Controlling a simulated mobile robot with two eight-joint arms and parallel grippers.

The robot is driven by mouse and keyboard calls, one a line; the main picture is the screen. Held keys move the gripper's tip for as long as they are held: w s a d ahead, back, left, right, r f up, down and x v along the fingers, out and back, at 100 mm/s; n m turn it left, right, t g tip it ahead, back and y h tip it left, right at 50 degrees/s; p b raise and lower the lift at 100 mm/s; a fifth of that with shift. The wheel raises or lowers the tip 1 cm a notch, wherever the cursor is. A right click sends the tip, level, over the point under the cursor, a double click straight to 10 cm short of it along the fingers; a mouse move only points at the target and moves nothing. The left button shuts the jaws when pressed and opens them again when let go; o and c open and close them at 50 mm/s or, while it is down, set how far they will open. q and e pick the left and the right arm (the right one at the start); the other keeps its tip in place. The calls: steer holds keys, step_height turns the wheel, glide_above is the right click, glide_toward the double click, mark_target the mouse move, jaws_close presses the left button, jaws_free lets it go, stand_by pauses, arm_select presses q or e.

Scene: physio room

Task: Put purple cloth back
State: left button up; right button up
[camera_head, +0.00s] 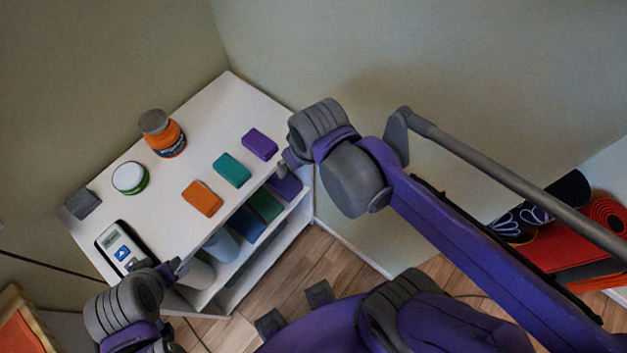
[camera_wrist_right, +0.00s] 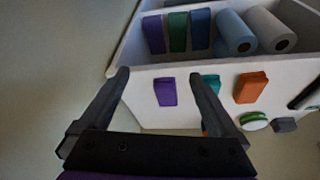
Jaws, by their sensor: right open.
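A folded purple cloth (camera_head: 259,144) lies on the white cabinet's top (camera_head: 200,130), at the right end of a row with a teal cloth (camera_head: 231,169) and an orange cloth (camera_head: 202,198). My right gripper (camera_head: 287,167) is just right of it, at the cabinet's edge. In the right wrist view the purple cloth (camera_wrist_right: 165,91) shows between the open, empty fingers (camera_wrist_right: 157,76), apparently beyond them. On the shelf below are another purple cloth (camera_wrist_right: 153,34), a green cloth (camera_wrist_right: 178,31) and a blue cloth (camera_wrist_right: 200,29). My left gripper (camera_head: 172,267) is near the cabinet's front left; its fingers are unclear.
An orange jar (camera_head: 165,137), a white-green tub (camera_head: 129,178), a grey block (camera_head: 82,203) and a display device (camera_head: 122,246) stand on the top. Blue and grey rolls (camera_head: 221,245) lie on the shelf. Red items (camera_head: 570,250) are at the far right.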

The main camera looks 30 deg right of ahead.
steer(key=s+d+f+m+t, duration=0.1)
steer(key=s+f, duration=0.3)
steer(key=s, duration=0.1)
steer(key=shift+s, duration=0.1)
stand_by(1.1)
